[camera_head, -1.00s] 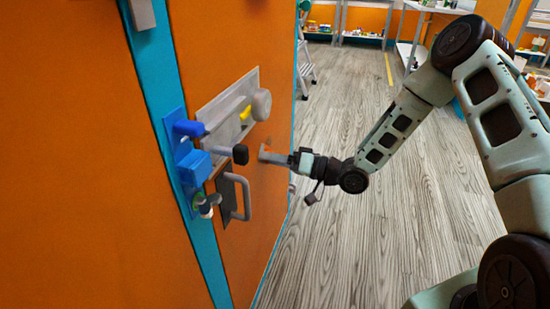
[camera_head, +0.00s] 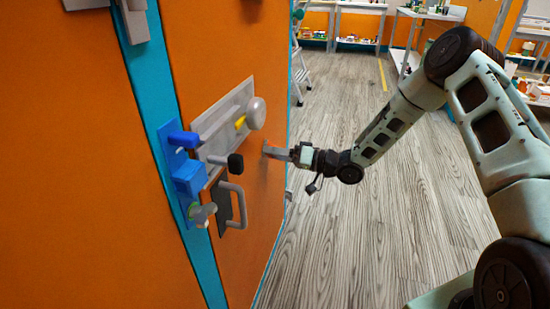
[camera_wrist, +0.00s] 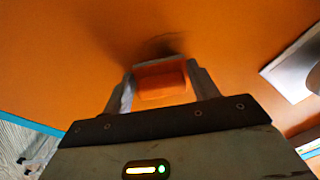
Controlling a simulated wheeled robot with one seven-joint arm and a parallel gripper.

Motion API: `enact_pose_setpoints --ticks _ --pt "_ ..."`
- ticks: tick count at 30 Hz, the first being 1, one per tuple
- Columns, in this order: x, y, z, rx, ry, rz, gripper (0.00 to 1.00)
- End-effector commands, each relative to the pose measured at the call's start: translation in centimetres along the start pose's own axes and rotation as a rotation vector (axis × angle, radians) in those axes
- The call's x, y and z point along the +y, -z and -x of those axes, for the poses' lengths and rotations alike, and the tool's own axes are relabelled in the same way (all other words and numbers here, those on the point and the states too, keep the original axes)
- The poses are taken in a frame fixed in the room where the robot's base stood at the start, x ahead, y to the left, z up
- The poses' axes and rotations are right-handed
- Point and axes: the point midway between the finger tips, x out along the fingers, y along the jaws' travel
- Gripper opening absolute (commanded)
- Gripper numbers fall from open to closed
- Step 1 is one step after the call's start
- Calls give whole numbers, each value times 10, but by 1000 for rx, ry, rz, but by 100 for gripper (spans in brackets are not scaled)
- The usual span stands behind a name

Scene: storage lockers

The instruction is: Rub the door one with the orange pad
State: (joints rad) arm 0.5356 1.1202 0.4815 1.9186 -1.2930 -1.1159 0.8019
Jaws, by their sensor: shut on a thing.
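The orange door (camera_head: 232,60) fills the left and middle of the head view, with a blue frame strip (camera_head: 168,90) beside it. My gripper (camera_head: 268,150) is at the door's face, to the right of the lock hardware. In the wrist view my gripper (camera_wrist: 163,85) is shut on the orange pad (camera_wrist: 161,80), held between its two grey fingers. The pad's far edge is at or very near the orange door surface (camera_wrist: 70,50), with a dark shadow beside it. I cannot tell for sure whether it touches.
A grey lock plate (camera_head: 222,118) with a round knob (camera_head: 256,112), a black-ended lever (camera_head: 235,162) and a grey handle (camera_head: 238,205) stick out from the door. A blue latch (camera_head: 188,178) sits on the frame. The wooden floor (camera_head: 345,110) to the right is clear.

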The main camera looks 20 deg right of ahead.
Motion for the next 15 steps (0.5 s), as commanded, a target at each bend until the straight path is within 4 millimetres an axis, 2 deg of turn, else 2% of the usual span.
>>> enact_pose_setpoints --ticks 6,15 --pt "10 12 -3 2 3 1 41" --pt "9 13 -2 2 4 1 41"
